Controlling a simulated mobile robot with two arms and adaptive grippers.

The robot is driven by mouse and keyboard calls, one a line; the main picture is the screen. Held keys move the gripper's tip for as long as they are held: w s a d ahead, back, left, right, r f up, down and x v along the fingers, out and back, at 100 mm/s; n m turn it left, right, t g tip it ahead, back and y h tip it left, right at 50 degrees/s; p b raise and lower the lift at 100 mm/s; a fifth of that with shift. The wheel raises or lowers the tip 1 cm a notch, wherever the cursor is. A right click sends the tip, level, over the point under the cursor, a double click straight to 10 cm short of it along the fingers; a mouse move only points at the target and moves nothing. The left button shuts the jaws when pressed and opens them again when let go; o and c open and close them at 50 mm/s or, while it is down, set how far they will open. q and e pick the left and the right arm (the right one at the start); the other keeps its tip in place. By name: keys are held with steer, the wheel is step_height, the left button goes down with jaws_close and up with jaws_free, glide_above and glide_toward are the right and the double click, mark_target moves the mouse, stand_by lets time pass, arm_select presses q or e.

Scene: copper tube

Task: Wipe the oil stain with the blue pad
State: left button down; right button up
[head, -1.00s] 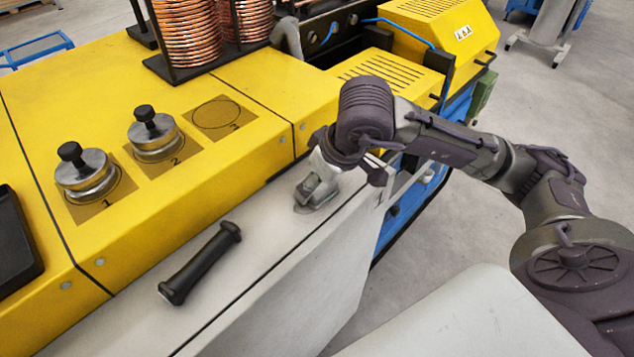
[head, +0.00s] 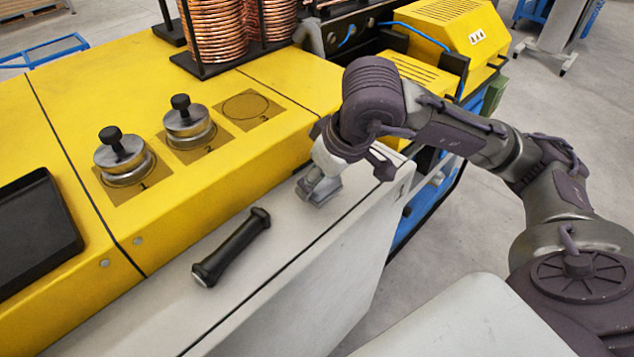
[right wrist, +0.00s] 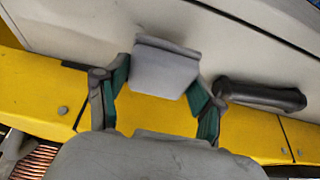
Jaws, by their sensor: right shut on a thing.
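My right gripper (head: 320,188) points down at the light grey ledge (head: 160,325) in front of the yellow bench. It is shut on a pad (right wrist: 165,68), which looks pale blue-grey in the right wrist view, between green-lined fingers. In the head view the pad (head: 325,190) is low at the ledge top and partly covered by the gripper; whether it touches is hard to tell. I cannot make out an oil stain clearly; the pad and gripper may cover it. My left gripper is not in view.
A black handle (head: 232,247) lies on the ledge left of the gripper, also seen in the right wrist view (right wrist: 260,94). Two metal weights (head: 122,160) stand on marked spots; spot 3 (head: 247,106) is empty. A black tray (head: 35,235) and copper coils (head: 215,30) are on the bench.

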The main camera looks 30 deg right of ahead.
step_height(320, 180, up, 2)
steer(key=shift+d+p, duration=0.15)
steer(key=shift+p, duration=0.2)
steer(key=shift+r+p, duration=0.4)
steer(key=shift+r, duration=0.4)
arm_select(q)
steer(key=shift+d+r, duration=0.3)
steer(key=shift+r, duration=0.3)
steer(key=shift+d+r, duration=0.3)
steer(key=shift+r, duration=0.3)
arm_select(e)
steer(key=shift+r, duration=0.6)
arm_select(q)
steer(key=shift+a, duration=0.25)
